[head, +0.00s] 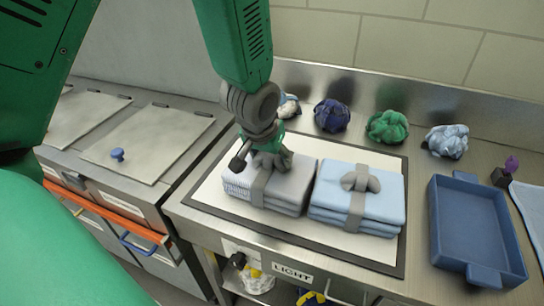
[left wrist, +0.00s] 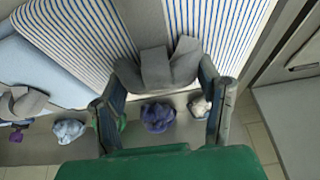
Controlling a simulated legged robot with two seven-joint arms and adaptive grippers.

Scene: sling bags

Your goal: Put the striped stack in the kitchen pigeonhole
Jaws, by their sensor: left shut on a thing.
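The striped stack (head: 234,186) of folded cloth, white with blue stripes, is bound by a grey band with a knot on top. It sits at the left of the pale mat in the head view. It fills the top of the left wrist view (left wrist: 215,25). My left gripper (head: 268,158) is above it, pointing down, shut on the grey knot (left wrist: 155,68). The stack appears level, resting on the mat. My right gripper is not in view. No pigeonhole marked kitchen can be read; a label reading LIGHT (head: 292,273) is on the counter front.
A plain light blue stack (head: 385,190) stands close to the right. Several cloth bundles, including a navy one (head: 332,115) and a green one (head: 387,127), line the back. A blue tray (head: 476,235) is at right. Lidded bins (head: 150,145) are left. Shelf space lies below the counter.

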